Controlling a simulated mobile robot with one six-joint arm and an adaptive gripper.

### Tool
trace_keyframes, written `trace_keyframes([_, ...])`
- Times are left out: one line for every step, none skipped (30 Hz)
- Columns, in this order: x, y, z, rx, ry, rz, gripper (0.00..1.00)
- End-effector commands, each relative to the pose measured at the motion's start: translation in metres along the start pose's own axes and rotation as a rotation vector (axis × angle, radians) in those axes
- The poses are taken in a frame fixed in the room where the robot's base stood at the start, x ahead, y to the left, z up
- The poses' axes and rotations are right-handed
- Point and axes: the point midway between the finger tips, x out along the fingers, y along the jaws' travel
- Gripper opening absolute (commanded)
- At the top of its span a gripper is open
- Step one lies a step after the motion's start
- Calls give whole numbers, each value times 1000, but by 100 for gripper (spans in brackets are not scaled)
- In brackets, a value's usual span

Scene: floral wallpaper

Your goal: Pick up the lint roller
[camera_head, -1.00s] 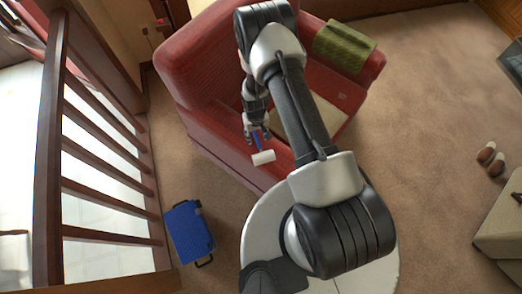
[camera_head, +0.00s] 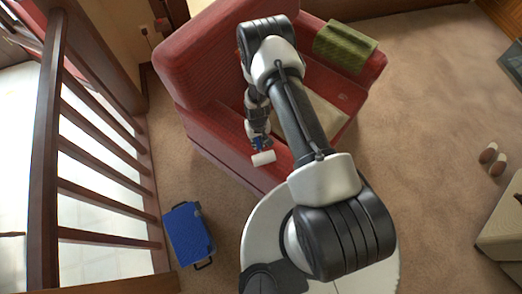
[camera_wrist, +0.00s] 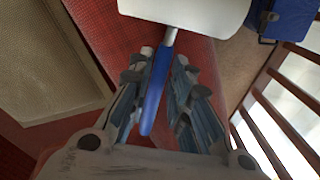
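The lint roller has a white cylinder (camera_head: 263,158) and a blue handle, and lies on the red armchair near its front edge. In the wrist view, its white roller head (camera_wrist: 185,12) is at the top and its blue handle (camera_wrist: 155,88) runs down between the fingers. My gripper (camera_head: 258,143) is down over the handle. In the wrist view, the fingertips of my gripper (camera_wrist: 163,58) are drawn in close on both sides of the handle and look shut on it. The fingers partly hide the handle in the head view.
The red armchair (camera_head: 200,65) carries a green folded cloth (camera_head: 345,46) and a pale cushion (camera_head: 325,115). A blue case (camera_head: 188,233) stands on the carpet by a wooden railing (camera_head: 105,160). Brown slippers (camera_head: 488,153) lie at the right.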

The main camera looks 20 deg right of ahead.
Motion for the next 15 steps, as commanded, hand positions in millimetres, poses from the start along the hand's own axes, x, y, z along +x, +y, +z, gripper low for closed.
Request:
trace_keyframes([0, 0, 0, 0, 0, 0, 12])
trace_keyframes([0, 0, 0, 0, 0, 0, 10])
trace_keyframes([0, 0, 0, 0, 0, 0, 7])
trace_keyframes([0, 0, 0, 0, 0, 0, 5])
trace_keyframes([0, 0, 0, 0, 0, 0, 3])
trace_keyframes([0, 0, 0, 0, 0, 0, 0])
trace_keyframes([0, 0, 0, 0, 0, 0, 0])
trace_keyframes([0, 0, 0, 0, 0, 0, 0])
trace_keyframes([0, 0, 0, 0, 0, 0, 0])
trace_keyframes([0, 0, 0, 0, 0, 0, 0])
trace_keyframes([0, 0, 0, 0, 0, 0, 0])
trace_keyframes([0, 0, 0, 0, 0, 0, 0])
trace_keyframes([0, 0, 0, 0, 0, 0, 0])
trace_keyframes([0, 0, 0, 0, 0, 0, 0])
trace_keyframes([0, 0, 0, 0, 0, 0, 0])
